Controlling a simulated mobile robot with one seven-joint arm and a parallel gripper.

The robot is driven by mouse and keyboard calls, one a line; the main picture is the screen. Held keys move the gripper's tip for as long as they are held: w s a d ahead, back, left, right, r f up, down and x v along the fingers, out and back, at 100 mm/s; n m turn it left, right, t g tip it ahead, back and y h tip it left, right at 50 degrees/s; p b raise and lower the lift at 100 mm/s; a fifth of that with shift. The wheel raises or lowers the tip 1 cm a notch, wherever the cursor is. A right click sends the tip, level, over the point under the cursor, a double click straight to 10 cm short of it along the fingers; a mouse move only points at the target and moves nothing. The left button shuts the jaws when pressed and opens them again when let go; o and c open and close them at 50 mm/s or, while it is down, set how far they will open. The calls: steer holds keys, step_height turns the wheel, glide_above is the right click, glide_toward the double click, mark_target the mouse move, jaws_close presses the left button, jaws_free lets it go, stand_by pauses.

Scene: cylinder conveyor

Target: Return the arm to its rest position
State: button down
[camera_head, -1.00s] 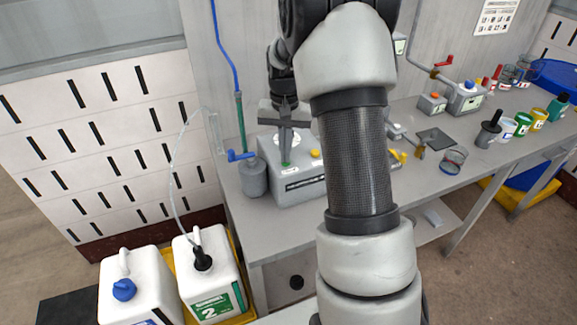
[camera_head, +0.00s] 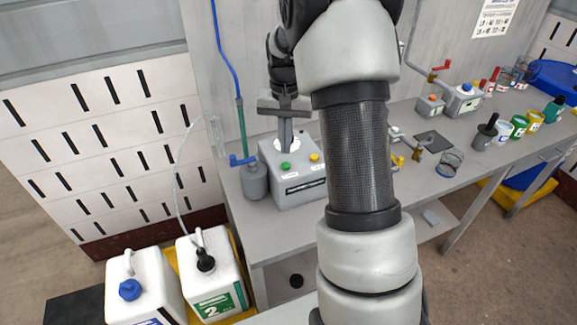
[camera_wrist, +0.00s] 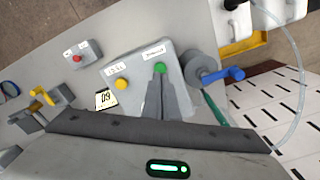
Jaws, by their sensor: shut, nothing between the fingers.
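My gripper (camera_head: 286,140) hangs in front of the grey machine box on the bench in the head view, its fingers together and pointing down. The fingers (camera_wrist: 162,80) also show shut and empty in the wrist view, over the grey box (camera_wrist: 140,95). My arm runs through the middle of the head view and hides part of the bench. I cannot tell whether the fingertips touch the box.
A valve with a blue handle (camera_head: 242,160) stands left of the box. Two white canisters (camera_head: 212,275) stand on the floor at lower left. A grey bench (camera_head: 440,200) extends right, with several bottles and cups. A blue basin (camera_head: 556,76) is at far right.

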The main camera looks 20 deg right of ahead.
step_height(320, 180, up, 2)
steer(key=shift+r+p, duration=0.1)
steer(key=shift+p, duration=0.4)
steer(key=s+a+r+n+t, duration=0.3)
steer(key=s+a+r, duration=0.3)
steer(key=s+r, duration=0.55)
steer(key=s+a+r+n+t, duration=0.1)
steer(key=s+a+r, duration=0.1)
steer(key=s, duration=0.5)
steer(key=s+a+r+n+t, duration=0.1)
steer(key=s+a+r+n, duration=0.1)
steer(key=s, duration=0.5)
steer(key=shift+s+a+r+t, duration=0.25)
steer(key=shift+a+r+t, duration=0.05)
steer(key=shift+a, duration=0.05)
